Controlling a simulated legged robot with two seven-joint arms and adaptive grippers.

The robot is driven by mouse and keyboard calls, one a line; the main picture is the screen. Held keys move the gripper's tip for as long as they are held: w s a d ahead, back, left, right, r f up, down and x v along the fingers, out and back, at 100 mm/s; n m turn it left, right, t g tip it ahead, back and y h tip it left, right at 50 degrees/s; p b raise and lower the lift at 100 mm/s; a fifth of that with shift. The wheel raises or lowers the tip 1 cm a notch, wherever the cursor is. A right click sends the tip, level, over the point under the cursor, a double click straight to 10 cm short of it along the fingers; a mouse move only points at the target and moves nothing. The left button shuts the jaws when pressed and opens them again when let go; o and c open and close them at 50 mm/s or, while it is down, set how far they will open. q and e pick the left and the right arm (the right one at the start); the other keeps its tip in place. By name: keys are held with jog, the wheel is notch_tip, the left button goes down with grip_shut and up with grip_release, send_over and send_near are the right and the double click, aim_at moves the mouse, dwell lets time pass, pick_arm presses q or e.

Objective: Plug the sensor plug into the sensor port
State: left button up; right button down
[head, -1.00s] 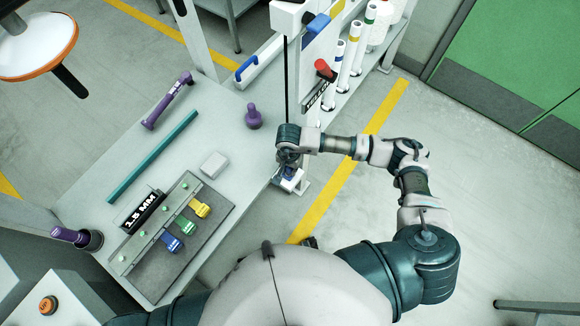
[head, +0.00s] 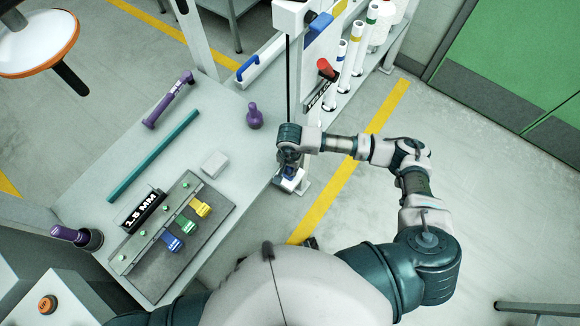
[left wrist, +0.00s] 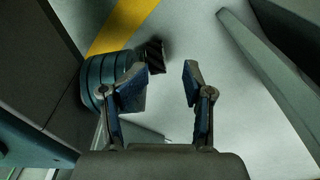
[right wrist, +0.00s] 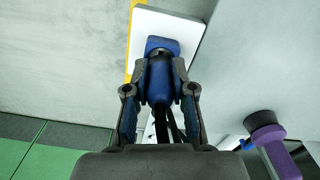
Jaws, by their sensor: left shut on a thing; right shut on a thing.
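My right gripper (right wrist: 158,95) is shut on the blue sensor plug (right wrist: 158,82), a rounded body with dark cables trailing back between the fingers. The plug's far end meets a blue block (right wrist: 163,45) on a white plate (right wrist: 146,22), apparently the sensor port. I cannot tell whether the plug is seated. In the head view my right gripper (head: 288,164) is over the white plate (head: 290,185) at the table's right edge, hiding most of the plug. In the left wrist view my left gripper (left wrist: 162,88) has its fingers apart, with floor and no held thing visible between them.
The table (head: 220,125) holds a grey box (head: 215,164), a purple knobbed piece (head: 254,116), a teal bar (head: 153,156) and a board with coloured tags (head: 203,208). A post (head: 293,70) and white tubes (head: 332,88) stand behind my right gripper. Floor is open to the right.

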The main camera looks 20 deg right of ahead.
jog(key=shift+a, duration=0.15)
dwell(0.4)
jog(key=shift+f+b, duration=0.75)
jog(key=shift+b, duration=0.1)
jog(key=c, duration=0.9)
grip_release()
jog(key=shift+r, duration=0.1)
notch_tip(320, 180, up, 8)
jog(key=shift+f, duration=0.15)
